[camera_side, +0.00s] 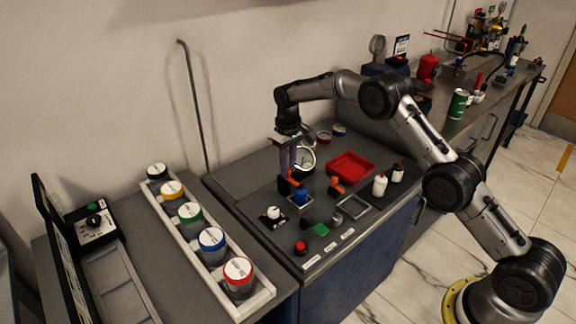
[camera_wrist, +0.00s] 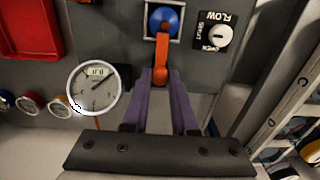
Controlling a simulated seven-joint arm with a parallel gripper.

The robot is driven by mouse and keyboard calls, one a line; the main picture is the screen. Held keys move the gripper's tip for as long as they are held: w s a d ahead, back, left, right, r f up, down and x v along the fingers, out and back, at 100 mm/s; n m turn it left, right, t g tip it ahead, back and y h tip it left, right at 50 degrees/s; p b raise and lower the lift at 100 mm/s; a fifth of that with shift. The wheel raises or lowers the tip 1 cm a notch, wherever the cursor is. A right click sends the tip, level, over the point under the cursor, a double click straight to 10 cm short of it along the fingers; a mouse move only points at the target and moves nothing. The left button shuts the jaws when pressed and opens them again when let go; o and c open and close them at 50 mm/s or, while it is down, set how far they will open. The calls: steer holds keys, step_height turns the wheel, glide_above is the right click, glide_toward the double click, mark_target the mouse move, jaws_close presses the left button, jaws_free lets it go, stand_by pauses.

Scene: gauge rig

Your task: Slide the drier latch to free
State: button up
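My gripper (camera_wrist: 160,78) points down at the panel with its two purple fingers apart. An orange lever (camera_wrist: 161,58) shows between the fingertips in the wrist view; I cannot tell whether they touch it. The lever runs to a blue round cap (camera_wrist: 165,20) in a square frame. In the side view my gripper (camera_side: 289,166) is above the orange lever (camera_side: 291,181), with the blue cap (camera_side: 301,196) just in front. A second orange lever (camera_side: 338,185) stands to the right. No part is legibly marked as the drier latch.
A round gauge (camera_wrist: 95,88) stands close left of the fingers. A white knob (camera_wrist: 218,35) marked FLOW is at upper right. A red tray (camera_side: 351,166), white bottle (camera_side: 380,184) and red button (camera_side: 300,248) are on the panel. A rack of jars (camera_side: 205,238) stands left.

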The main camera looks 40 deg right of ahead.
jaws_close()
stand_by(1.0)
